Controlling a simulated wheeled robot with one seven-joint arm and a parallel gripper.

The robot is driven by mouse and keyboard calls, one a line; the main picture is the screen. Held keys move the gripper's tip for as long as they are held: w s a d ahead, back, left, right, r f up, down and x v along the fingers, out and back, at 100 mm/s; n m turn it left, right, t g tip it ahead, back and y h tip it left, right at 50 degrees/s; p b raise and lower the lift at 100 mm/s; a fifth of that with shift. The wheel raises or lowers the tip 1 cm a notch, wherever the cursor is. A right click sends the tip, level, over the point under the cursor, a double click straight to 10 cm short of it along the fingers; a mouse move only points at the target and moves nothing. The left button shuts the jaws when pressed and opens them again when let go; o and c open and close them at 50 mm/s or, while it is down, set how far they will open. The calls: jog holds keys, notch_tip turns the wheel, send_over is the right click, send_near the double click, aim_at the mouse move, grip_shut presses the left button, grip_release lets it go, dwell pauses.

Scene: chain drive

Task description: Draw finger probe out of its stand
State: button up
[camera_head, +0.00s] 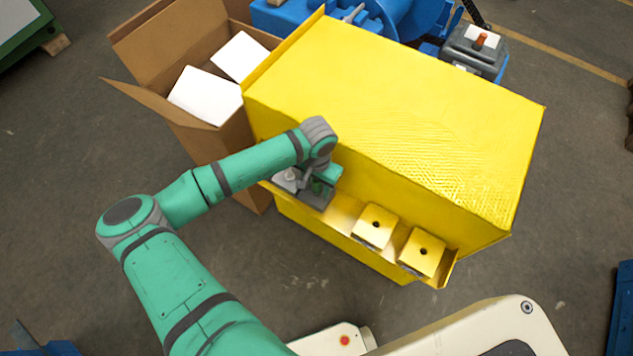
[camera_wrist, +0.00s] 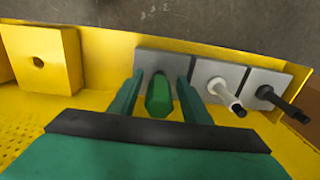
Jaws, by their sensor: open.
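A green rounded handle, which I take to be the finger probe (camera_wrist: 158,97), stands in a grey block, its stand (camera_wrist: 150,62). My gripper (camera_wrist: 159,88) is open, with one finger on each side of the green handle. Small gaps show between the fingers and the handle. In the camera_head view my gripper (camera_head: 320,184) is at the left part of the yellow ledge, and my wrist hides most of the probe and stand there.
Right of the stand, the wrist view shows a pale pin with a dark tip (camera_wrist: 226,96) and a black pin (camera_wrist: 282,104), each in a grey block. A yellow block with a hole (camera_wrist: 42,62) is on the left. The big yellow housing (camera_head: 400,110) rises behind the ledge; an open carton (camera_head: 150,60) stands left.

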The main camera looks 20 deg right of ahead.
grip_shut()
jog(key=shift+r, duration=4.55)
